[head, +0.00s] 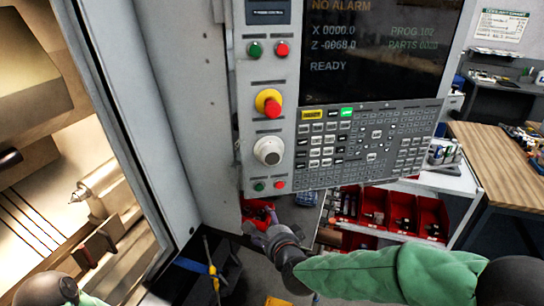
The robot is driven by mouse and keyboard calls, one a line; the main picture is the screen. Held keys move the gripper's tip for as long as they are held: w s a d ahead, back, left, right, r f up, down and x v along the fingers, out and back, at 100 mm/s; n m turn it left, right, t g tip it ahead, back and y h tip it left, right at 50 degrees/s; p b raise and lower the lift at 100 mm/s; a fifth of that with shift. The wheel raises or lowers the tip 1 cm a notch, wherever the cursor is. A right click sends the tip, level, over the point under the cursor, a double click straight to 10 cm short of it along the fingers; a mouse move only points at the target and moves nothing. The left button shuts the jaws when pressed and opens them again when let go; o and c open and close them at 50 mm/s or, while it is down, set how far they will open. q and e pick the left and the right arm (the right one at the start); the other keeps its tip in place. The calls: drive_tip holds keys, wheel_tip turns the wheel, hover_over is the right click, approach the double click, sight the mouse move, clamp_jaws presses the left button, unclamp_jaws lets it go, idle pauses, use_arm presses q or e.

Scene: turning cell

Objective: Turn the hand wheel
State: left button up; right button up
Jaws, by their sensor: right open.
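A screen (382,50) reads READY above a keypad (360,145). Green and red buttons sit above and below the hand wheel. The machine's open doorway is at left. Red bins (432,216) stand on a shelf behind my right arm. A wooden bench (500,165) is at right.

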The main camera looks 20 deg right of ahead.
sight(273, 158)
drive_tip(key=s+d+r+m+t+h, duration=0.15)
drive_tip(key=r+m, duration=0.25)
drive_tip(key=r, duration=0.5)
drive_tip(key=s+d+r+m+t, duration=0.1)
drive_tip(key=s+r+m+t, duration=0.2)
drive_tip(key=r, duration=0.6)
drive_tip(key=shift+m, duration=0.6)
drive_tip(key=w, duration=1.1)
drive_tip(key=shift+w+d+f, duration=0.1)
drive_tip(key=shift+w+d, duration=0.15)
drive_tip(key=shift+w, duration=0.05)
drive_tip(key=c, duration=0.6)
drive_tip(key=shift+s, duration=0.2)
drive_tip(key=c, duration=0.5)
